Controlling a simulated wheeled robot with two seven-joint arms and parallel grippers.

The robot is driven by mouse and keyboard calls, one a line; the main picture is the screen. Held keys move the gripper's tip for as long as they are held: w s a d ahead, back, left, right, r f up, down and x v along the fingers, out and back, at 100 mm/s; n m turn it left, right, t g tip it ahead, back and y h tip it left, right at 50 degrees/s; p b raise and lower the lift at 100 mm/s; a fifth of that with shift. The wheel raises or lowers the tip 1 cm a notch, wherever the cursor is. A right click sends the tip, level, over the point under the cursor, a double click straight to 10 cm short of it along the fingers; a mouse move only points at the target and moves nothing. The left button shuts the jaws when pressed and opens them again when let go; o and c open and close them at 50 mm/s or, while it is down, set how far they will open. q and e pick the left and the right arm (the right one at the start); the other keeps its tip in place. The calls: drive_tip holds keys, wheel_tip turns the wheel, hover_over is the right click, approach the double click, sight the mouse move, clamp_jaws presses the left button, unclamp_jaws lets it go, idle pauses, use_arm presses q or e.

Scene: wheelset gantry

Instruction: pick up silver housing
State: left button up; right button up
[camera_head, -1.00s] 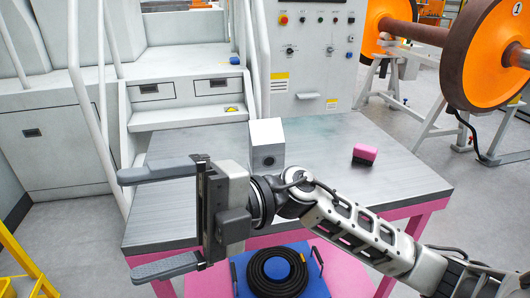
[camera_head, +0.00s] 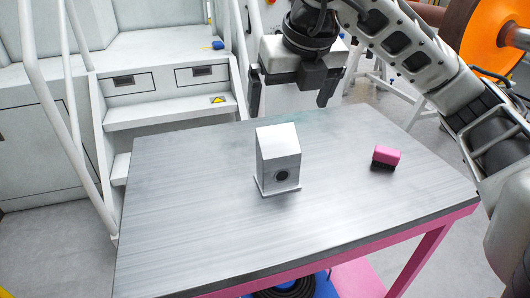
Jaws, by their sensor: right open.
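The silver housing (camera_head: 278,157) stands upright on the grey tabletop, a little right of the middle of the head view. It has a sloped top, a flat base and a dark round hole low on its front. My right gripper (camera_head: 289,103) hangs above and behind the housing, with its fingers pointing down and spread apart. It is open and empty and does not touch the housing. My left gripper is out of view.
The metal table (camera_head: 190,220) has pink legs and much bare top. A pink and black brush (camera_head: 385,158) lies right of the housing. White steps (camera_head: 165,109) stand behind left. A blue tray with a black coil shows below the table.

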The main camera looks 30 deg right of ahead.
drive_tip(key=b, duration=0.2)
approach(279, 143)
wheel_tip(279, 143, down, 2)
drive_tip(key=x, duration=0.4)
drive_tip(key=shift+w+p+x, duration=0.15)
drive_tip(key=shift+p+x, duration=0.1)
drive_tip(key=shift+x, duration=1.25)
drive_tip(key=shift+w+p+x, duration=0.15)
drive_tip(key=shift+p+x, duration=0.1)
drive_tip(key=shift+x, duration=1.3)
drive_tip(key=shift+d+r, duration=0.15)
drive_tip(key=c, duration=1.2)
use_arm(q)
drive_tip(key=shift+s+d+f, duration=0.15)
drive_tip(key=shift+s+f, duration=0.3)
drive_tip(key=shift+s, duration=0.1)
use_arm(e)
drive_tip(key=shift+c, duration=0.3)
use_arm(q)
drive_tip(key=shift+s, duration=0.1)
use_arm(e)
drive_tip(key=shift+r, duration=0.15)
